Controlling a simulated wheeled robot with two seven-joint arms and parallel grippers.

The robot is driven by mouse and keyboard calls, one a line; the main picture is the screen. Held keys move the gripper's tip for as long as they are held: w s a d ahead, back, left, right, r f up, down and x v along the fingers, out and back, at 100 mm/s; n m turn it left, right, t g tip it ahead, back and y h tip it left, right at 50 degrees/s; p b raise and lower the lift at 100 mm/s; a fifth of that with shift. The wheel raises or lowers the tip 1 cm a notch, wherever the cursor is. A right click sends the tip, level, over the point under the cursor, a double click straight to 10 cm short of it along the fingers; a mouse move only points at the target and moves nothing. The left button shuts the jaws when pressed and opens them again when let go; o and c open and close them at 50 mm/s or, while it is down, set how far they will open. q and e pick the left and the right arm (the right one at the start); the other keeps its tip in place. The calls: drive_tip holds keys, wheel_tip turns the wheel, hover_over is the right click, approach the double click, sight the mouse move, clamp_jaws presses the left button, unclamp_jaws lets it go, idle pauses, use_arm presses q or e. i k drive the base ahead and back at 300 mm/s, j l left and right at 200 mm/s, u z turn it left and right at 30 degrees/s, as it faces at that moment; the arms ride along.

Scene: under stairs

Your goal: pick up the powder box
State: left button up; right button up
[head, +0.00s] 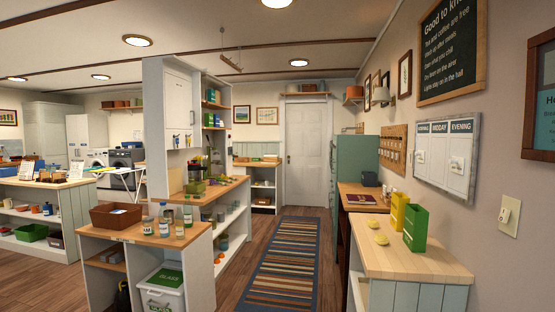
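I cannot tell for sure which thing is the powder box. Two upright boxes stand on the wooden counter (440,264) at the right: a green box (415,230) in front and a yellow box (398,211) just behind it. No label is readable on either. Neither of my grippers is in view.
Two small yellow things (381,239) lie left of the boxes. A striped rug (283,265) runs along the clear aisle towards a white door (306,138). A left counter holds a brown basket (116,215) and several jars (165,228). A lidded bin (162,292) stands below.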

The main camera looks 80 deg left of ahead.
sight(40, 164)
drive_tip(key=u, duration=4.45)
drive_tip(key=i+u, duration=0.4)
drive_tip(key=i, duration=0.8)
drive_tip(key=i+j, duration=0.15)
drive_tip(key=i, duration=0.7)
drive_tip(key=i+j, duration=0.15)
drive_tip(key=i, duration=0.7)
drive_tip(key=i+j, duration=0.2)
drive_tip(key=i, duration=0.65)
drive_tip(key=i+j+u, duration=0.1)
drive_tip(key=i, duration=0.8)
drive_tip(key=i+l+z, duration=0.1)
drive_tip(key=i+l, duration=0.2)
drive_tip(key=i, duration=0.75)
drive_tip(key=i+l+z, duration=0.15)
drive_tip(key=i, duration=0.95)
drive_tip(key=i+l+z, duration=0.1)
drive_tip(key=i, duration=1.8)
drive_tip(key=i+u, duration=0.1)
drive_tip(key=i, duration=0.65)
drive_tip(key=i+u, duration=0.1)
drive_tip(key=i, duration=0.7)
drive_tip(key=i+l, duration=0.15)
drive_tip(key=i, duration=0.6)
drive_tip(key=i+l+u, duration=0.1)
drive_tip(key=i, duration=0.7)
drive_tip(key=i+j+u, duration=0.3)
drive_tip(key=i, duration=1.4)
drive_tip(key=i+l+u, duration=0.25)
drive_tip(key=i, duration=1.4)
